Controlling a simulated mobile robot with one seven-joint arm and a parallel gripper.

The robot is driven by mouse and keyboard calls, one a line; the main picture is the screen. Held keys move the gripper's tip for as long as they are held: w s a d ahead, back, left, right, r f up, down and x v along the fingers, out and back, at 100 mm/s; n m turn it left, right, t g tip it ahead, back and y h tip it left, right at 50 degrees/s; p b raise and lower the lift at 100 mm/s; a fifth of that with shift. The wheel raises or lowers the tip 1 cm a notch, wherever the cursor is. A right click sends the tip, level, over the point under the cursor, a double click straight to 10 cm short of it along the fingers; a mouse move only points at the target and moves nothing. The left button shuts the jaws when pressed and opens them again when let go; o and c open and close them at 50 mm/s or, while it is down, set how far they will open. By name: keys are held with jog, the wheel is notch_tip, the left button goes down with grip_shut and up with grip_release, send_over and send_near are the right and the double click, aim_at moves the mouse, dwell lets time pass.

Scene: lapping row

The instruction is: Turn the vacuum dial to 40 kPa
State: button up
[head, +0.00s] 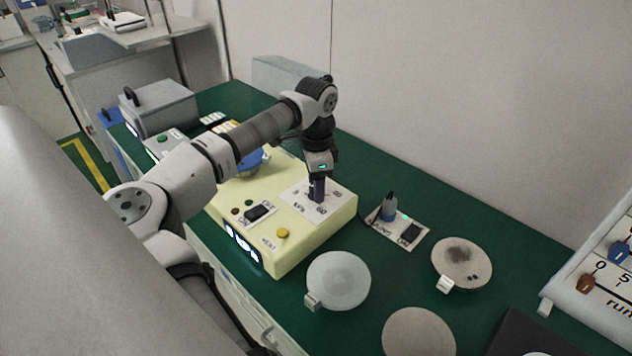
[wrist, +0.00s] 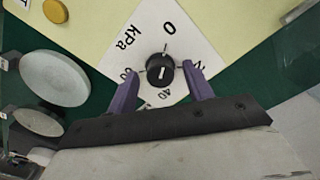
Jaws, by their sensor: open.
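The vacuum dial (wrist: 160,70) is a round black knob with a short white line on its face. It sits on a white kPa scale plate (wrist: 112,66), which also shows in the head view (head: 296,193), on top of a pale yellow box (head: 312,232). The plate bears 0 above the knob and 40 below it in the wrist view. The white line lies roughly along 0 to 40; which end is the pointer I cannot tell. My gripper (wrist: 163,77) is open, with purple fingers on both sides of the knob. Whether they touch it is unclear. In the head view my gripper (head: 318,189) hides the knob.
The box also carries a black switch (head: 258,213) and a yellow button (head: 283,233). Round discs (head: 338,281) lie on the green bench in front. A grey case (head: 160,106) stands behind left.

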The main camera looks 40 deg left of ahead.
jog(key=shift+f, duration=0.4)
jog(key=shift+c, duration=0.2)
jog(key=c, duration=0.9)
